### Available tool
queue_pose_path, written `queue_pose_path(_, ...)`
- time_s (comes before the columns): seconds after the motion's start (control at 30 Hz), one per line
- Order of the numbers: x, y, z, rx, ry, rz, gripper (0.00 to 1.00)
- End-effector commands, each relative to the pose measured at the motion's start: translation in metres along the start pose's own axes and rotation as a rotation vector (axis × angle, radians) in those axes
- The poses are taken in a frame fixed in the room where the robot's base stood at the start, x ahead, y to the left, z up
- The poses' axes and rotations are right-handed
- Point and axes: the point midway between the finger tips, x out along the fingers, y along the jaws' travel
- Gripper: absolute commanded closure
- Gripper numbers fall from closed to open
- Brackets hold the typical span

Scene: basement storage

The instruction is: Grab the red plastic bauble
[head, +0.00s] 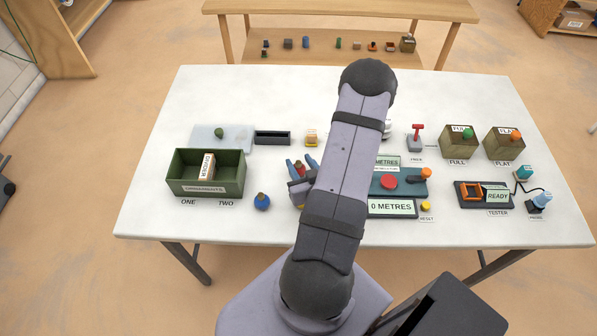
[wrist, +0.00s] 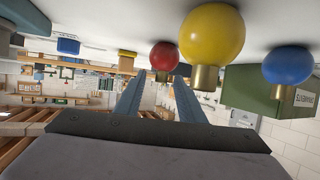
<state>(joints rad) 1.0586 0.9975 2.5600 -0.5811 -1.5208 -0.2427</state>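The red bauble (wrist: 164,55) with its gold cap shows in the wrist view just beyond my fingertips, in line with the gap between them. In the head view a bit of red (head: 299,165) shows between the blue fingers; the rest is hidden. My gripper (wrist: 158,84) is open, with a clear gap between its fingers. In the head view my gripper (head: 302,163) is low over the table, left of my arm. I cannot tell whether the fingertips touch the bauble.
A yellow bauble (wrist: 211,33) is close on the right in the wrist view, with a blue bauble (wrist: 288,65) further right. The blue one also stands on the table (head: 262,202). A green ornaments box (head: 228,187) is left. A teal device (head: 408,185) sits right of my arm.

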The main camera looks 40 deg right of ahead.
Motion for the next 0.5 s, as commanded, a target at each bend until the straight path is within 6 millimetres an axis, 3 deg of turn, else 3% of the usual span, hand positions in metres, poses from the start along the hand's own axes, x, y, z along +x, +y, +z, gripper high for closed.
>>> queue_pose_path(0.27,0.007,-0.001,0.000,-0.002,0.001,-0.001,0.64)
queue_pose_path(0.5,0.033,-0.003,0.002,-0.001,0.000,-0.004,0.64)
